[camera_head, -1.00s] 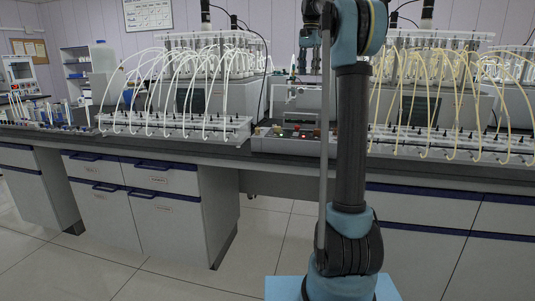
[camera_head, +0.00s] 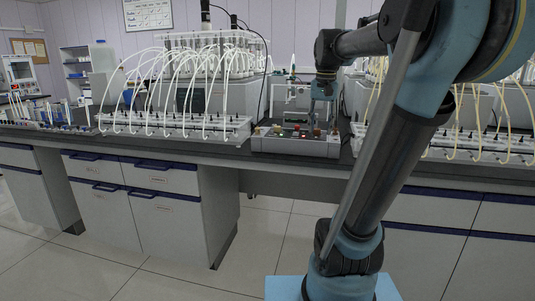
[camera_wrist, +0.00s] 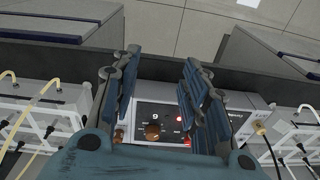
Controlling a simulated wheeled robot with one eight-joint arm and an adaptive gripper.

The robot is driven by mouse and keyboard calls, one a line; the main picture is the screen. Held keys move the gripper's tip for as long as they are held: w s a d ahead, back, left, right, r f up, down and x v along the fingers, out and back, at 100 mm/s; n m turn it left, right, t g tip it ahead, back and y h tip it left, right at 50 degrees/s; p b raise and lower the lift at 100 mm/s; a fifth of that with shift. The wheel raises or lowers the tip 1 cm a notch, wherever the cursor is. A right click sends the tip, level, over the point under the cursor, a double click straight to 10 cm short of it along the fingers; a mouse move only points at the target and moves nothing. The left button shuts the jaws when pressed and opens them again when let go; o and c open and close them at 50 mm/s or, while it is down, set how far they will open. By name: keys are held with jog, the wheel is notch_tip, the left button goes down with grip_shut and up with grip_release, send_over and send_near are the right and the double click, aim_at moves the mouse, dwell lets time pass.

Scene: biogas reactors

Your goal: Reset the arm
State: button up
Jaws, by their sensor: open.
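My gripper (camera_head: 321,108) is open and empty, pointing down over the control box (camera_head: 275,146) on the bench. In the wrist view, the two blue fingers of my gripper (camera_wrist: 162,62) are spread apart. I cannot tell whether the fingers touch the box. My arm (camera_head: 400,140) leans to the right and reaches over the bench.
A rack with white tubes (camera_head: 175,125) stands left of the control box. A rack with yellowish tubes (camera_head: 470,140) stands on the right, partly behind my arm. Drawer cabinets (camera_head: 160,215) are under the bench. The floor (camera_head: 140,275) in front is clear.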

jog(key=s+f+n, duration=0.2)
jog(key=s+f, duration=0.7)
jog(key=f, duration=0.4)
jog(key=s+f+n+t, duration=0.1)
jog(key=s+f, duration=0.9)
jog(key=f, duration=0.3)
jog(key=shift+d+n, duration=0.3)
jog(key=shift+n, duration=0.1)
jog(key=shift+w+f, duration=0.15)
jog(key=shift+w, duration=0.3)
jog(key=shift+c, duration=0.2)
